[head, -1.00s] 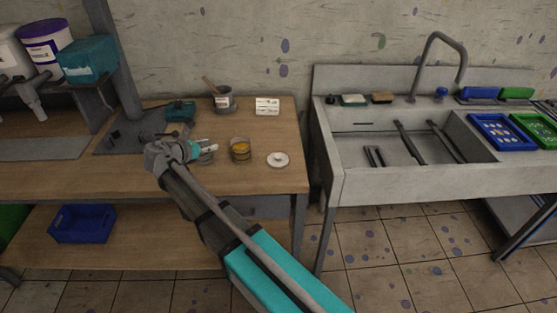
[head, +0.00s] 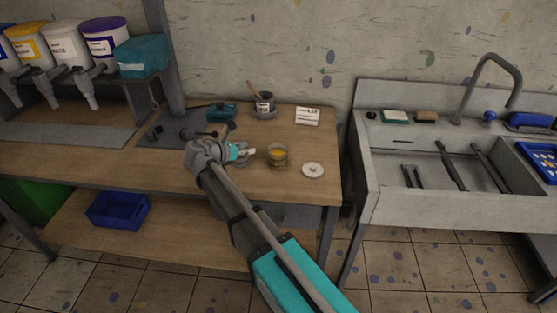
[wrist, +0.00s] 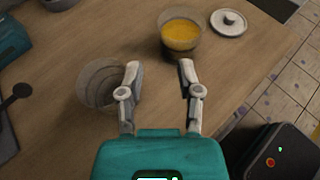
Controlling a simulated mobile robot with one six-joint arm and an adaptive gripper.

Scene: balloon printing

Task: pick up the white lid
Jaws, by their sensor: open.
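The white lid (head: 313,170) is a round disc with a small knob, lying flat on the wooden table near its front right corner. It also shows at the top right of the wrist view (wrist: 229,22). My gripper (head: 248,152) is above the table to the left of the lid, apart from it. In the wrist view my gripper (wrist: 159,68) has its two fingers spread with nothing between them. A glass jar with orange-yellow contents (wrist: 181,36) stands between my gripper and the lid. It also shows in the head view (head: 278,156).
An empty clear glass (wrist: 100,85) stands close by the left finger. At the back are a dark pot (head: 264,104), a white labelled box (head: 307,116) and a teal device (head: 222,111). A sink (head: 400,200) stands to the right.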

